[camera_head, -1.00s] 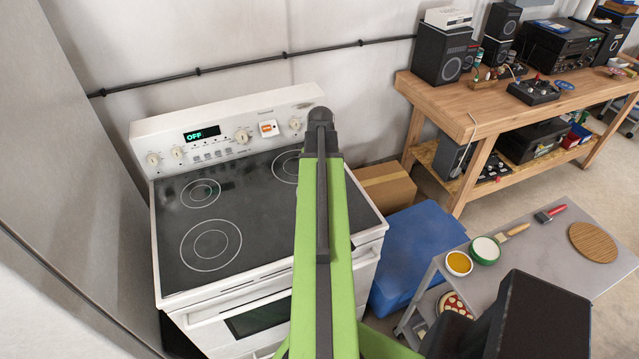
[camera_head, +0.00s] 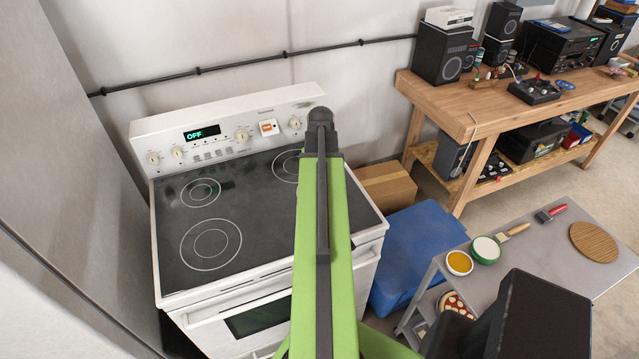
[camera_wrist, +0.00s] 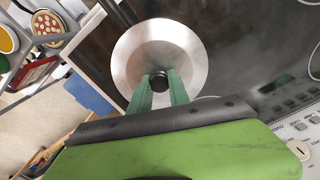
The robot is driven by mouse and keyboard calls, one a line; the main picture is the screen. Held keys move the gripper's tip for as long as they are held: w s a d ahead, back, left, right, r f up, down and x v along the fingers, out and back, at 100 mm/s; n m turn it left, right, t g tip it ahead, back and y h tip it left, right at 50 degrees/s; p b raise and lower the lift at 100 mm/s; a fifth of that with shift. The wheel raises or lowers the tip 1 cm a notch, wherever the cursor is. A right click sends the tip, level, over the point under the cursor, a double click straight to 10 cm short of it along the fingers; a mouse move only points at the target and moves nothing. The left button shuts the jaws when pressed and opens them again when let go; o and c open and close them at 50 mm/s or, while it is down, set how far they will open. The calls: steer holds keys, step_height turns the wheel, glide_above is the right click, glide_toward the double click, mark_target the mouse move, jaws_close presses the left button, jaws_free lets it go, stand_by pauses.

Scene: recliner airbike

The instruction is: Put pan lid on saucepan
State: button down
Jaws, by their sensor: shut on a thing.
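The pan lid (camera_wrist: 184,48) is a round silver disc with a black knob, seen from above in the wrist view. My gripper (camera_wrist: 162,82) has green fingers shut on the knob. The lid appears over the dark cooktop, which it partly covers. No saucepan can be clearly made out. Anything under the lid is hidden, so I cannot tell whether the lid rests on something. In the head view my green arm covers the right part of the stove (camera_head: 255,228) and hides the lid and gripper.
The left cooktop is bare. A grey cart (camera_head: 545,255) at right holds a green-rimmed, white-inside vessel (camera_head: 486,249) with a wooden handle beside it, a yellow-filled bowl (camera_head: 459,263) and a round wooden board (camera_head: 594,242). A blue bin (camera_head: 415,250) stands between.

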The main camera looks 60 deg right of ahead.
stand_by(0.3)
steer(key=c, duration=1.1)
jaws_free()
steer(key=shift+c, duration=0.2)
steer(key=shift+o, duration=0.4)
steer(key=o, duration=0.4)
step_height(320, 180, up, 7)
steer(key=p, duration=0.7)
